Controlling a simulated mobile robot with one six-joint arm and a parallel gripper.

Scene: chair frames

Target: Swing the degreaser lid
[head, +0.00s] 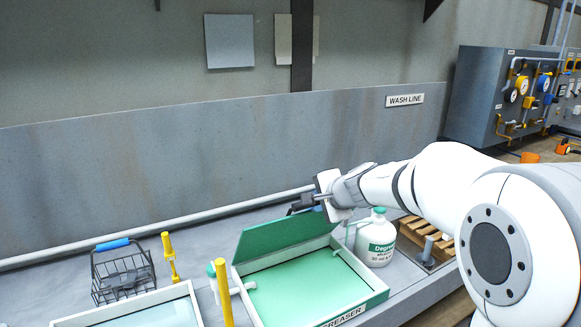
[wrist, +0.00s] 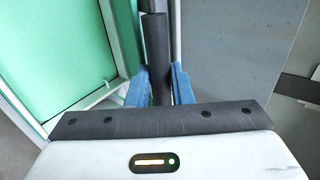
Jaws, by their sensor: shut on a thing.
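The degreaser tank (head: 362,302) is a white-rimmed bin with green inside, its front label partly cut off by the picture edge. Its green lid (head: 285,231) stands raised and tilted along the tank's back side, leaving the inside open to view. My gripper (head: 306,203) is at the lid's upper right corner. In the wrist view, the blue fingers of my gripper (wrist: 161,82) are shut on a dark round handle bar (wrist: 156,50). Green surfaces with a pale rim (wrist: 115,88) fill the left there. The handle's attachment to the lid is hard to make out.
A white degreaser jug (head: 377,240) stands right of the tank, near a wooden pallet (head: 412,231). A wire basket (head: 122,275) with a blue handle and yellow posts (head: 223,290) stand to the left. A pale pipe (head: 215,212) and grey wall panel (head: 200,150) run behind.

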